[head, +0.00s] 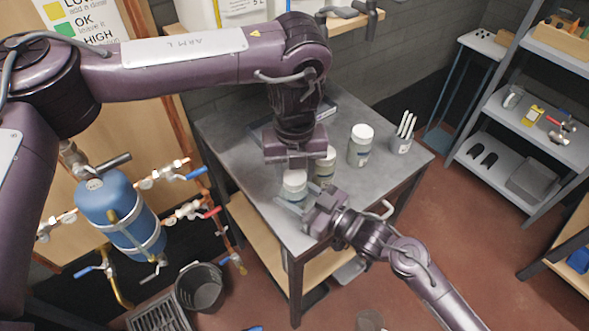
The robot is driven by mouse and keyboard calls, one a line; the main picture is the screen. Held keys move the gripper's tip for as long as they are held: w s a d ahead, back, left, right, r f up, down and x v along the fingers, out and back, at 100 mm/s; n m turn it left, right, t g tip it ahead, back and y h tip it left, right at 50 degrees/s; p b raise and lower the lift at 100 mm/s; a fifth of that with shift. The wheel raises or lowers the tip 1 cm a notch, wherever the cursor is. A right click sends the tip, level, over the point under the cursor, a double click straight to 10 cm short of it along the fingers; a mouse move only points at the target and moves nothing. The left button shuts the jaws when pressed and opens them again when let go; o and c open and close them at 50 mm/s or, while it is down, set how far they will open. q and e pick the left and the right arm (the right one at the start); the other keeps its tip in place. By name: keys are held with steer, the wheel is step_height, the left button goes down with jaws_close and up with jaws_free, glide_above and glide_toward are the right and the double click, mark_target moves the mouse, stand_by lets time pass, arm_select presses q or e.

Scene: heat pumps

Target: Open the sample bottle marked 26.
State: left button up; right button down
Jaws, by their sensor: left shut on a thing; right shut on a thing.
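A sample bottle with a white lid (294,178) stands near the front edge of the grey table (233,150); its number is too small to read. My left gripper (293,167) points down from above and is shut at the lid. My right gripper (294,205) comes in from the lower right and is shut around the lower body of the same bottle, which is mostly hidden. A second white-lidded bottle (325,167) stands just behind to the right, partly covered by my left gripper. A third bottle (360,146) stands farther right. No number is legible.
A cup with white sticks (401,142) stands at the table's right. A tray (335,108) lies behind my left wrist. A blue tank (118,210) with valves and pipes is at left, above a black bucket (199,287). Metal shelves (530,130) stand at right.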

arm_select(q)
steer(key=n, duration=0.6)
steer(key=shift+n, duration=0.4)
arm_select(e)
steer(key=shift+s+a, duration=0.1)
arm_select(q)
steer(key=n, duration=1.2)
steer(key=shift+w+r+n, duration=0.1)
steer(key=shift+n, duration=0.3)
steer(key=n, duration=0.4)
steer(key=shift+r, duration=0.2)
steer(key=shift+r, duration=0.9)
